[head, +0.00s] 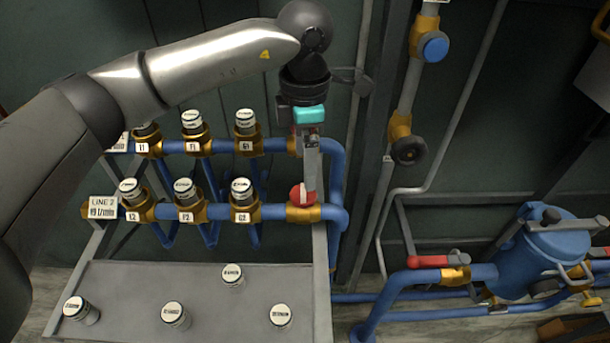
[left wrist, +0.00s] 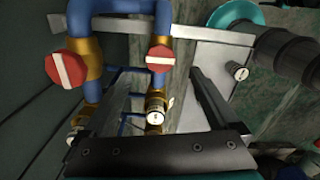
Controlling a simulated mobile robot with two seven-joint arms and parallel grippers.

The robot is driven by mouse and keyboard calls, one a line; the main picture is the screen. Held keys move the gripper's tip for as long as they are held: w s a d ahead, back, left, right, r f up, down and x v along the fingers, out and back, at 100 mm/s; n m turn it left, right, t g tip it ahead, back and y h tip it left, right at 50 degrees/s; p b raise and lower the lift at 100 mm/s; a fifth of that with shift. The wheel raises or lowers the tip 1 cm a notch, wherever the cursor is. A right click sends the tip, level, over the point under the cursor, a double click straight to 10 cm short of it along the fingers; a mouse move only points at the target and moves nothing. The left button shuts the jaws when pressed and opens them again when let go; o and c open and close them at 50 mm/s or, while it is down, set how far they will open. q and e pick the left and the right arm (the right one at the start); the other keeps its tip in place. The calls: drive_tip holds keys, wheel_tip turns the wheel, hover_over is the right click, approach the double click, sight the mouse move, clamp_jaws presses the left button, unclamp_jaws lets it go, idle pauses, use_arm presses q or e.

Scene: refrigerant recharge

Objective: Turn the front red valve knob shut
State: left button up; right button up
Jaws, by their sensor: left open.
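The front red valve knob (head: 302,195) sits on a brass fitting at the right end of the lower pipe row. My left gripper (head: 311,182) points down at it, its fingertips close above the knob. In the left wrist view the front knob (left wrist: 160,59) shows a pale stripe lying crosswise to its blue pipe. It appears between the two open fingers (left wrist: 157,75); I cannot tell whether they touch it. A second red knob (left wrist: 67,70) with a tilted pale stripe is at left there; in the head view my gripper hides it. My right gripper is not in view.
Two rows of capped valves stand on the blue pipes, with a LINE 2 label (head: 103,208) at left. At right are a blue tank (head: 535,262), a red lever (head: 428,261) and a vertical pipe with a black knob (head: 408,150).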

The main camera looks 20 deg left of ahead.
use_arm(q)
wheel_tip(320, 180, up, 8)
drive_tip(key=shift+p, duration=0.35)
drive_tip(key=shift+f, duration=0.15)
